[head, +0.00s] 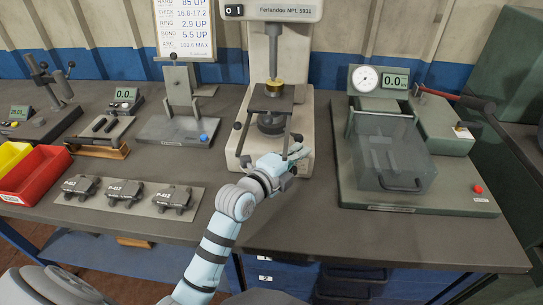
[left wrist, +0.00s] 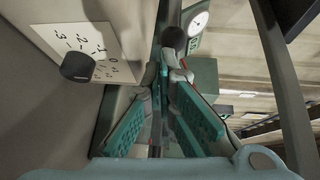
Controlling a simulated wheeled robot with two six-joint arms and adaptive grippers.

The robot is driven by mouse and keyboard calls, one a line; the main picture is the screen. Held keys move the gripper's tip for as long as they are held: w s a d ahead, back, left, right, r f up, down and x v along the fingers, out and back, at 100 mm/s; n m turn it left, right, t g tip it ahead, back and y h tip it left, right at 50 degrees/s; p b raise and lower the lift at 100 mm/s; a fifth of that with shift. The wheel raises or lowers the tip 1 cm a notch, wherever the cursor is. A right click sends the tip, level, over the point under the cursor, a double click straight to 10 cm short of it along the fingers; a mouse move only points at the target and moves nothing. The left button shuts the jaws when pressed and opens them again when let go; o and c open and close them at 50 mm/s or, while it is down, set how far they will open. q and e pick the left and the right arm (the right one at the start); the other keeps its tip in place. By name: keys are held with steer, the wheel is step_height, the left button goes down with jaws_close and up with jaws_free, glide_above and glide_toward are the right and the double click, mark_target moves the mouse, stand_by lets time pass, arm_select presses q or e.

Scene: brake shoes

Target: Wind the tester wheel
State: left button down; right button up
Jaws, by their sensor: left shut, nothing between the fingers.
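The tester (head: 303,110) stands in the middle of the bench, labelled Ferlandou NPL 5931, with a brass-coloured piece (head: 274,88) under its spindle. Below its dark table (head: 270,103) is a dark round part (head: 271,124), perhaps the wheel, partly hidden. Dark knobs (head: 297,137) stick out around it. My left gripper (head: 297,154) is at the front right of the tester's base, shut and empty. In the left wrist view its teal-padded fingers (left wrist: 164,65) close near a dark round knob (left wrist: 173,38); I cannot tell whether they touch. My right gripper is not in view.
A gauge rig with a clear guard (head: 395,155) stands to the right. Several smaller instruments (head: 185,110) stand to the left. Three brake shoes lie on a grey mat (head: 66,212). Red (head: 33,175) and yellow bins are at the far left. The bench front is mostly clear.

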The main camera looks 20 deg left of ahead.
arm_select(q)
steer(key=shift+w+d, duration=0.5)
steer(key=shift+w, duration=0.25)
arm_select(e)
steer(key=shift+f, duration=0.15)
arm_select(q)
steer(key=shift+s, duration=0.1)
steer(key=s+d+p, duration=0.1)
steer(key=s, duration=1.2)
steer(key=shift+s+d+r+p, duration=0.25)
steer(key=shift+s+d+p, duration=0.05)
steer(key=shift+d+p, duration=0.1)
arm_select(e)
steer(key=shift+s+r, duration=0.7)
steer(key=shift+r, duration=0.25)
